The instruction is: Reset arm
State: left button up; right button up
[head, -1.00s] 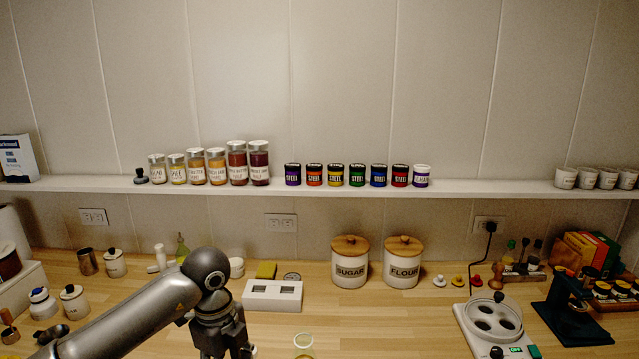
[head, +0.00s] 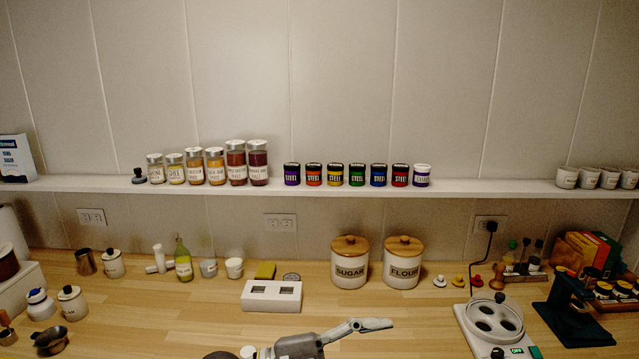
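My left gripper (head: 358,330) is low in the middle of the head view, near the bottom edge. It points to the right, over the front of the wooden counter (head: 400,312). It is seen from the side, so the gap between its fingers cannot be judged. I see no object between the fingers. The white block with two dark openings (head: 272,304) stands behind it, apart from it. My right gripper is not in view.
Sugar (head: 349,274) and flour (head: 403,273) canisters stand behind the gripper. An oil bottle (head: 183,262) and cups stand left. A white appliance with round wells (head: 490,330) and a dark stand (head: 565,312) are right. The shelf (head: 480,187) holds several jars.

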pick_arm(q)
jog(key=w+a+r+n+t+y, duration=0.1)
jog(key=w+a+n+t+y, duration=0.35)
jog(key=a+n+t, duration=0.35)
jog(key=w+a+r+n+t+y, duration=0.1)
jog(key=w+a+n+t+y, duration=0.2)
jog(key=a+n+t+y, duration=0.5)
jog(key=s+a+f+n+g+y, duration=0.25)
jog(key=a+f+n, duration=0.25)
jog(key=f, duration=0.3)
jog(key=s+a+f+n+g+y, duration=0.1)
jog(key=a+f+n+y, duration=0.35)
jog(key=f, duration=0.35)
jog(key=s+a+f+m+g, duration=0.1)
jog(key=s+a+f+g, duration=0.1)
jog(key=s+f+g, duration=0.75)
jog(key=s+a+f+g, duration=0.15)
jog(key=s+f, duration=0.55)
jog(key=s, duration=0.7)
notch_tip(320, 180, down, 26)
jog(key=s+f+g, duration=0.1)
jog(key=g, duration=0.1)
jog(key=s+a+f+b, duration=0.1)
jog(key=s+a+f, duration=0.1)
jog(key=s+f, duration=1.3)
jog(key=shift+s+a+f+m+g, duration=0.35)
jog(key=shift+s+g, duration=0.1)
jog(key=shift+s, duration=0.4)
